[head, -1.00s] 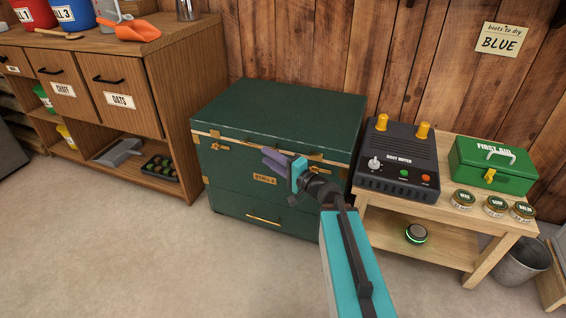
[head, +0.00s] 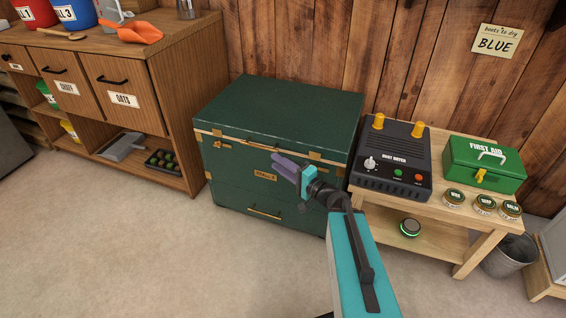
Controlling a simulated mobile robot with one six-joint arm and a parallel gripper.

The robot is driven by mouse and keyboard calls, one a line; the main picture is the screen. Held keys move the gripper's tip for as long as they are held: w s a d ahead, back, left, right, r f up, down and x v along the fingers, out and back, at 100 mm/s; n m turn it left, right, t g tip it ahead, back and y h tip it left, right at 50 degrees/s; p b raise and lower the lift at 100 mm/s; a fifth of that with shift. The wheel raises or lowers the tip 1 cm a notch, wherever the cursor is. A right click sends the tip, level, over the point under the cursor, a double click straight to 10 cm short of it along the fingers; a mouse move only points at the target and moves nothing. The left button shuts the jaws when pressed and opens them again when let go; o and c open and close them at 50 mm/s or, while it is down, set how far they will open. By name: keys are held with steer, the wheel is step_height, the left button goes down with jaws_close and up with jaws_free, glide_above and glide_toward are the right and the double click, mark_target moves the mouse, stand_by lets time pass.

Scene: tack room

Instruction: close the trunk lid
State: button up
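The green trunk (head: 278,115) stands against the plank wall in the middle of the head view. Its lid lies flat on top, with a pale edge line and brass corners along the front. A brass nameplate and a lower drawer with a brass handle (head: 265,213) show on its front. My gripper (head: 284,164) has purple fingers and is in front of the trunk's upper front face, below the lid edge. It covers part of the front. I cannot tell whether the fingers touch the trunk or how far apart they are. Nothing shows between them.
A wooden cabinet (head: 175,100) stands close on the left. A low wooden bench (head: 440,207) on the right carries a boot dryer (head: 391,158), a green first aid box (head: 484,165) and several tins. A metal bucket (head: 508,257) stands far right. The floor in front is clear.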

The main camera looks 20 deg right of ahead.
steer(key=shift+p+v, duration=0.8)
steer(key=shift+p, duration=0.15)
steer(key=shift+r, duration=0.1)
